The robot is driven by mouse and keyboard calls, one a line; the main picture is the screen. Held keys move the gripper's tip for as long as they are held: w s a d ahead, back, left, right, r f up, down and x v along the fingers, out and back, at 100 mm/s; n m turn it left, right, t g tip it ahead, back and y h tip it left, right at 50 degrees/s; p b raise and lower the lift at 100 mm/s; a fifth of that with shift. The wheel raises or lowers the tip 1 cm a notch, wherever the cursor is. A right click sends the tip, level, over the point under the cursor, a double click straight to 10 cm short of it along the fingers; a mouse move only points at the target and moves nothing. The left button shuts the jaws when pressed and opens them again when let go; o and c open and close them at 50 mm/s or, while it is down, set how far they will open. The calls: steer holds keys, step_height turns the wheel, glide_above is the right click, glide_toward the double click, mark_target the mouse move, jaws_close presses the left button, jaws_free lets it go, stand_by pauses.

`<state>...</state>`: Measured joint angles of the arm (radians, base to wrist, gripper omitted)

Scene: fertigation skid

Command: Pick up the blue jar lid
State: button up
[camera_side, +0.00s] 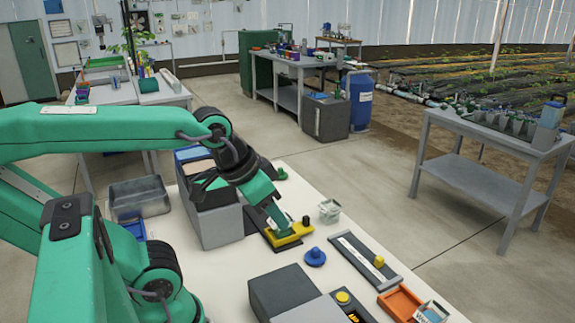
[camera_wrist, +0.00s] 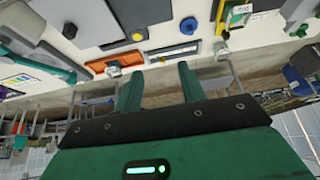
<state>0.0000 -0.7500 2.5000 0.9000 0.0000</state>
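The blue jar lid (camera_side: 315,257) is a round disc with a raised knob on top. It lies flat on the white table, right of and nearer the camera than the yellow piece. In the wrist view the lid (camera_wrist: 188,27) is near the top, beyond my fingers and apart from them. My gripper (camera_side: 274,217) points down and overlaps the yellow piece in the side view; I cannot tell its height there. In the wrist view my gripper (camera_wrist: 159,70) has its two green fingers spread, with nothing held between them.
A yellow piece (camera_side: 291,236) sits on a dark base beside the lid. A dark rail with a yellow block (camera_side: 379,261) lies to its right. A grey box (camera_side: 285,290) stands in front, an orange tray (camera_side: 400,302) at front right. A small pale container (camera_side: 329,211) stands behind.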

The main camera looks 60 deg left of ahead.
steer(key=o, duration=0.8)
steer(key=shift+o, duration=0.2)
steer(key=shift+w, duration=0.1)
steer(key=g, duration=0.5)
glide_above(316, 249)
steer(key=f, duration=1.5)
steer(key=shift+d+f, duration=0.2)
steer(key=shift+f, duration=0.05)
steer(key=shift+a+f+g, duration=0.15)
steer(key=shift+f+g, duration=0.15)
steer(key=shift+f, duration=1.35)
